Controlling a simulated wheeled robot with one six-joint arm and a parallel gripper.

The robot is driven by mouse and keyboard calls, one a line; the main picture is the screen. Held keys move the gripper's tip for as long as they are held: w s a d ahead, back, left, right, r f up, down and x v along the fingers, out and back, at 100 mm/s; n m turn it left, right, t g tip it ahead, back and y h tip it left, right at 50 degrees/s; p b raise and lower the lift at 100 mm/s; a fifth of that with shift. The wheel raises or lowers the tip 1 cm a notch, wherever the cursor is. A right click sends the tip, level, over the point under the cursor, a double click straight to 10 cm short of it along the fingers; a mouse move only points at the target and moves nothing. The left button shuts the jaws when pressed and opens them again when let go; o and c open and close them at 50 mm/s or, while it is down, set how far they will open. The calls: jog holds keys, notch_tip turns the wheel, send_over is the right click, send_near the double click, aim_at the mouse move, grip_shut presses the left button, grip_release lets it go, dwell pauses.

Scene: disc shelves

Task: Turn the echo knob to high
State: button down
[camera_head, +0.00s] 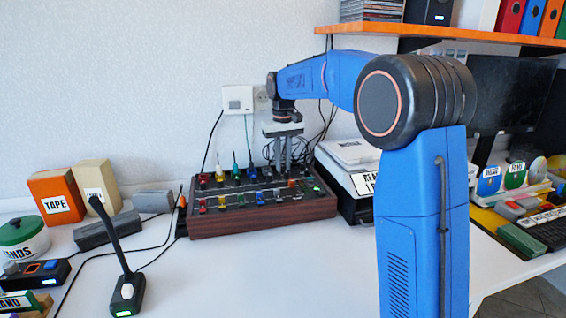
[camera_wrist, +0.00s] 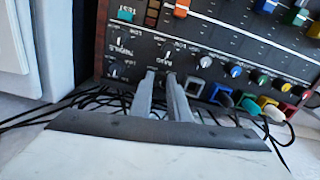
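The mixer (camera_head: 262,218) is a wood-sided black console with coloured knobs and sliders, on the white table. My gripper (camera_head: 284,166) points down over its back right part. In the wrist view, my gripper (camera_wrist: 161,74) has its two fingertips close together, with a narrow gap, at a small dark knob by a printed label on the panel. The fingers partly hide this knob, and I cannot tell whether they touch it. The labels are upside down and small; I cannot surely read which one is echo. Another dark knob (camera_wrist: 117,72) sits to the left of the fingers.
Several coloured plugs (camera_wrist: 265,103) and cables line the mixer's back edge, right of my fingers. A white-topped device (camera_head: 347,152) stands right of the mixer. A desk microphone (camera_head: 126,290) stands at the front left. The table in front of the mixer is clear.

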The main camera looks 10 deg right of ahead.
jog(key=shift+m, duration=0.3)
jog(key=shift+m, duration=2.8)
jog(key=c, duration=1.7)
grip_release()
jog(key=shift+r, duration=0.1)
jog(key=shift+o, duration=0.2)
